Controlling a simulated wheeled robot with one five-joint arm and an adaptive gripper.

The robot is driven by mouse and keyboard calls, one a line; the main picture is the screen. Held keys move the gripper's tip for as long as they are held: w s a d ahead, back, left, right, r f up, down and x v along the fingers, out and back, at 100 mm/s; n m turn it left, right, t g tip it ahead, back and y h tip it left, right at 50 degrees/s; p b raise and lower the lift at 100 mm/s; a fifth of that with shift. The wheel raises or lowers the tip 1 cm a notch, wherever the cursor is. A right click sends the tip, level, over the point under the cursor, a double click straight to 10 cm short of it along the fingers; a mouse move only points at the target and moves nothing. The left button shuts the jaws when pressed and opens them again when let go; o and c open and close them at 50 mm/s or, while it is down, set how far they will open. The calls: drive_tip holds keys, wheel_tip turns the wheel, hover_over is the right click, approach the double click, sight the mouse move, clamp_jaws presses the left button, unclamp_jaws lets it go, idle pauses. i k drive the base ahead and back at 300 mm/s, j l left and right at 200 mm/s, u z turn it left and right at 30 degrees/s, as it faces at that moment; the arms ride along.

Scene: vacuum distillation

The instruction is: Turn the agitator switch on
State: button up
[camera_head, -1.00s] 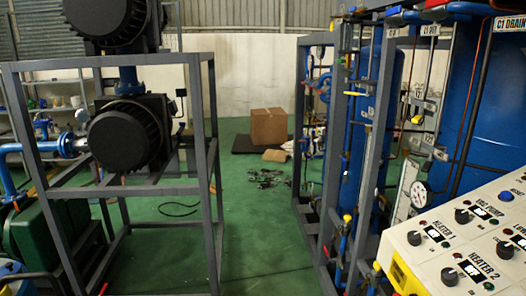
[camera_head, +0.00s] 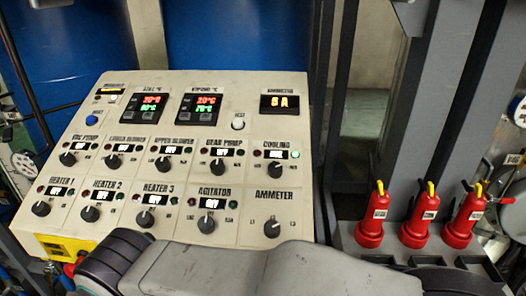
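The agitator switch (camera_head: 206,224) is a black rotary knob in the lower row of the sloped white control panel (camera_head: 255,172). It sits under the AGITATOR label, between the Heater 3 knob (camera_head: 145,219) and the ammeter knob (camera_head: 272,228). A small display and two indicator lamps are above it, and neither lamp is clearly lit. The knob's exact pointing direction is too small to tell. A grey and black part of my arm crosses the bottom of the view, just below the panel's lower row. My gripper's fingers do not show.
The upper knob row includes the cooling knob (camera_head: 276,170), whose green lamp is bright. A yellow box (camera_head: 66,247) is on the panel's lower left edge. Several red-handled items (camera_head: 420,218) stand at right before a grey post (camera_head: 424,120). Blue tanks (camera_head: 235,40) stand behind.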

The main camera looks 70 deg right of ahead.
sight(206, 225)
drive_tip(key=z, duration=0.85)
drive_tip(key=k+z, duration=0.1)
drive_tip(key=z, duration=0.3)
drive_tip(key=j+z, duration=0.1)
drive_tip(key=z, duration=1.15)
drive_tip(key=k+l, duration=0.05)
